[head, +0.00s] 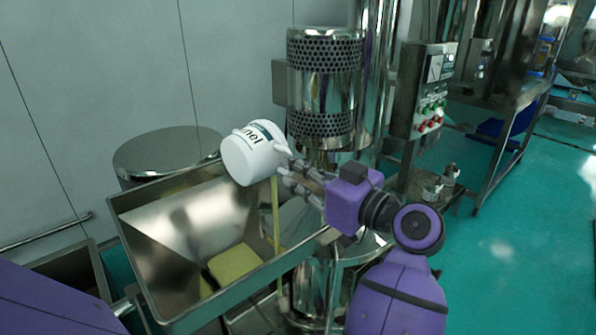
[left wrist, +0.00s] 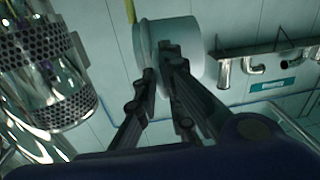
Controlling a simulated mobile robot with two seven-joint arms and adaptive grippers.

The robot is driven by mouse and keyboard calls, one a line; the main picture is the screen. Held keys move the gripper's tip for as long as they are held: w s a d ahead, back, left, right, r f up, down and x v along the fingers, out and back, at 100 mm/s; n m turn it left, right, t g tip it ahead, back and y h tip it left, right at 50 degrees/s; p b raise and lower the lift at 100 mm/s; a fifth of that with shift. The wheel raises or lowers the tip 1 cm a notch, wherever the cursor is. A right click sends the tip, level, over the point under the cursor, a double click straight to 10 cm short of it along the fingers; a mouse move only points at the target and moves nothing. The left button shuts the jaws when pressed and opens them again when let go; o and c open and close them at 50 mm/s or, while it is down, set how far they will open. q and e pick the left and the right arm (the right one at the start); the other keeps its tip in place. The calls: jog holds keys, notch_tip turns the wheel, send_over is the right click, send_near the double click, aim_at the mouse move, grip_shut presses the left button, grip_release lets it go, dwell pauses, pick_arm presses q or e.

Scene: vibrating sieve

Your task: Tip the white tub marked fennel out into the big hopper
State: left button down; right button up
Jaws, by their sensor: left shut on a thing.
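My left gripper (head: 287,168) is shut on the white tub (head: 246,160), whose dark label shows only the end of a word, "nel". The tub is tilted on its side above the right part of the big steel hopper (head: 185,313). A thin yellow stream (head: 275,215) falls from the tub's gripper side towards the hopper's near right rim. Yellow material (head: 235,263) lies on the hopper floor. The left wrist view shows the tub (left wrist: 180,40) between the fingers (left wrist: 165,75), with a yellow streak at its edge. The tub's mouth is hidden in the head view. My right gripper is not in view.
A round steel lid (head: 168,150) stands behind the hopper. A perforated steel column (head: 322,85) rises close behind my gripper. A control box (head: 430,90) with buttons is to its right. Green floor (head: 500,240) is open at the right.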

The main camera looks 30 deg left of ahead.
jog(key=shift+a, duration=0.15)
pick_arm(q)
jog(key=m, duration=0.5)
jog(key=shift+m, duration=0.4)
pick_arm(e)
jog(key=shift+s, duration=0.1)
